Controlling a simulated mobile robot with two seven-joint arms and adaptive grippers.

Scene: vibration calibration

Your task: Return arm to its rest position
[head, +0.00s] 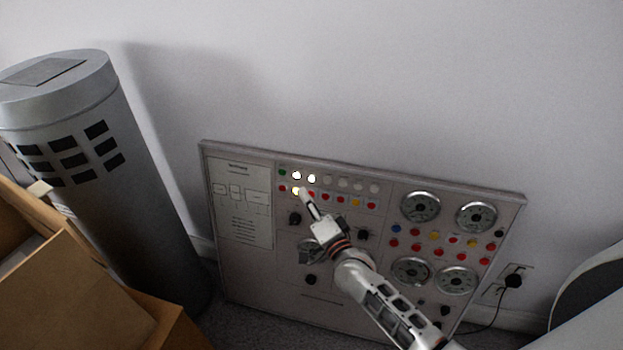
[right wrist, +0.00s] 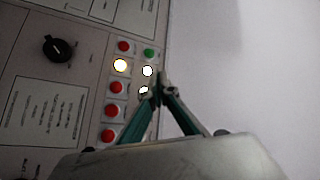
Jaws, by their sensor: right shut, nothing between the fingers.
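My right gripper (head: 306,198) is shut and empty in front of the control panel (head: 335,297). Its arm reaches in from the lower right. In the right wrist view the closed fingertips (right wrist: 160,82) are over the button rows, and they partly cover one lit white light. I cannot tell whether the tips touch the panel. My left gripper is not in view.
The panel leans near a bare white wall (head: 400,80). It carries round gauges (head: 420,207) and black knobs (head: 295,218). A grey cylinder (head: 150,200) and cardboard boxes (head: 75,300) stand at left. A plug with a cable (head: 513,281) is at right.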

